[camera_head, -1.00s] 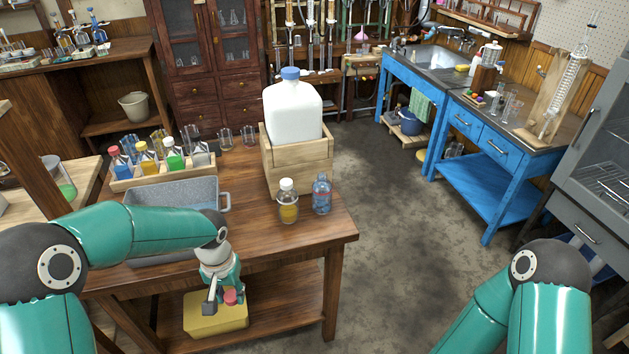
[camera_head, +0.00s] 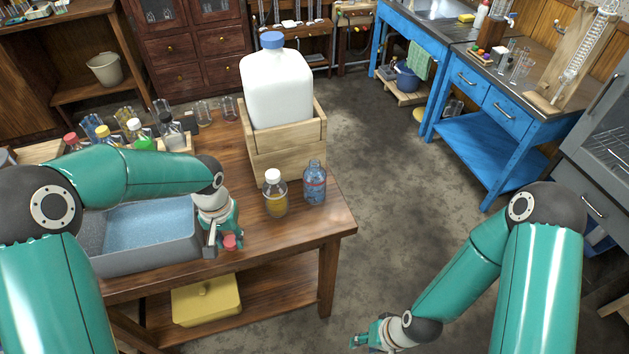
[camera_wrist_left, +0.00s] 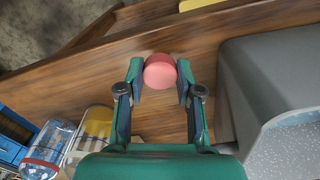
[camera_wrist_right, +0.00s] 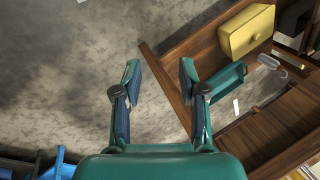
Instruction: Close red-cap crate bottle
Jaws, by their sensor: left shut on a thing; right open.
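My left gripper (camera_head: 222,240) is shut on a red cap (camera_head: 230,241) at the table's front edge, beside the grey basin. In the left wrist view the red cap (camera_wrist_left: 160,71) sits between both fingertips. A crate (camera_head: 178,139) at the back left holds several bottles, partly hidden by my left arm. One crate bottle (camera_head: 72,141) shows red at its top; its body is mostly hidden. A clear bluish bottle (camera_head: 314,184) with a red band stands on the table; no cap is clear on it. My right gripper (camera_head: 366,341) is open and empty, low beyond the table's right end.
A white-capped bottle (camera_head: 275,195) with yellow liquid stands beside the bluish one. A large white jug (camera_head: 277,88) with a blue cap sits in a wooden box (camera_head: 288,155). The grey basin (camera_head: 160,257) holds blue contents. A yellow box (camera_head: 206,300) lies on the lower shelf.

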